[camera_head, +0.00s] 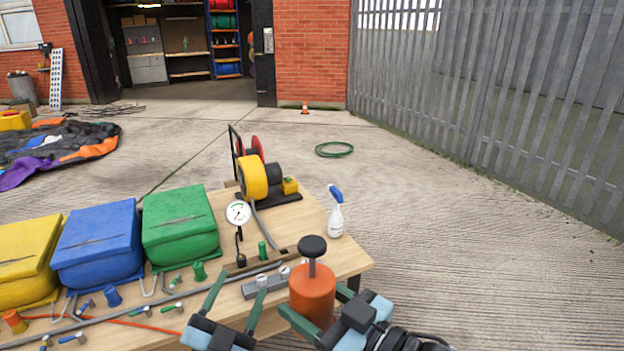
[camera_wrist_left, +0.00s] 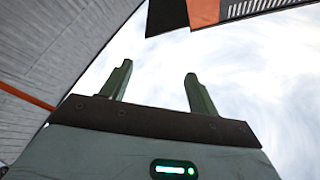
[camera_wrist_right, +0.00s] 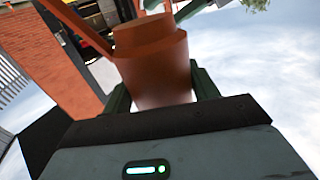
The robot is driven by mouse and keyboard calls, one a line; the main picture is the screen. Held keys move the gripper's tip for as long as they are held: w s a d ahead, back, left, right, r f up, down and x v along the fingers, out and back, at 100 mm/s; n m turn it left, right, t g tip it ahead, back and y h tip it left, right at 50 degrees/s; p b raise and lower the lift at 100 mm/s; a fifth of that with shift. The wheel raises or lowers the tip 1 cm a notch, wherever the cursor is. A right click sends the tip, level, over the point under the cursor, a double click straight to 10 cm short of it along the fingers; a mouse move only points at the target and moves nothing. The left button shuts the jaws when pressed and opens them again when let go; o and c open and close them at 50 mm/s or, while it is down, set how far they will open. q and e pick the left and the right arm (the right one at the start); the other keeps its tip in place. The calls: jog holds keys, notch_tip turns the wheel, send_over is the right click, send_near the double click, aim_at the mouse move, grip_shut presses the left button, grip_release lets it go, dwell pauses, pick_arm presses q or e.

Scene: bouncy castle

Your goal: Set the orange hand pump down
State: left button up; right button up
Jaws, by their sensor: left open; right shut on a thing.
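The orange hand pump (camera_head: 312,290) is an upright cylinder with a black knob on a short shaft. It appears at the table's right front corner in the head view. My right gripper (camera_head: 325,321) is shut on it; the right wrist view shows the orange body (camera_wrist_right: 150,65) between the fingers. Its underside is hidden in the head view, so I cannot tell whether it touches the table. My left gripper (camera_head: 233,306) is open and empty, just left of the pump. Its two green fingers stand apart in the left wrist view (camera_wrist_left: 158,88). The wooden table (camera_head: 345,254) lies beneath and beyond.
A white spray bottle (camera_head: 335,214) stands near the table's right edge. Green (camera_head: 181,226), blue (camera_head: 99,244) and yellow (camera_head: 26,262) bins line the left.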

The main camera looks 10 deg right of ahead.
jog(key=shift+r, duration=0.1)
pick_arm(q)
jog(key=s+d+r+m+g+h, duration=0.1)
jog(key=d+r+m+g+h, duration=0.35)
jog(key=r+m, duration=0.3)
jog(key=d+r+m+g+h, duration=0.3)
jog(key=r+m+g+h, duration=0.3)
jog(key=r, duration=0.3)
jog(key=s+d+r+m+g+h, duration=0.1)
jog(key=d+r+m+g+h, duration=0.3)
jog(key=r+m, duration=0.45)
jog(key=s+d+r+m+g+y, duration=0.2)
jog(key=s+d+r+m+g, duration=0.4)
jog(key=m+g, duration=0.7)
jog(key=s+d+r+m+g+y, duration=0.1)
jog(key=s+d+m+g+y, duration=0.2)
jog(key=s+m+y, duration=0.25)
jog(key=t+y, duration=1.1)
jog(key=y, duration=0.7)
send_over(312, 246)
jog(key=shift+g, duration=0.25)
jog(key=f, duration=0.6)
jog(key=shift+w, duration=0.35)
notch_tip(312, 246, down, 12)
jog(key=shift+f, duration=0.1)
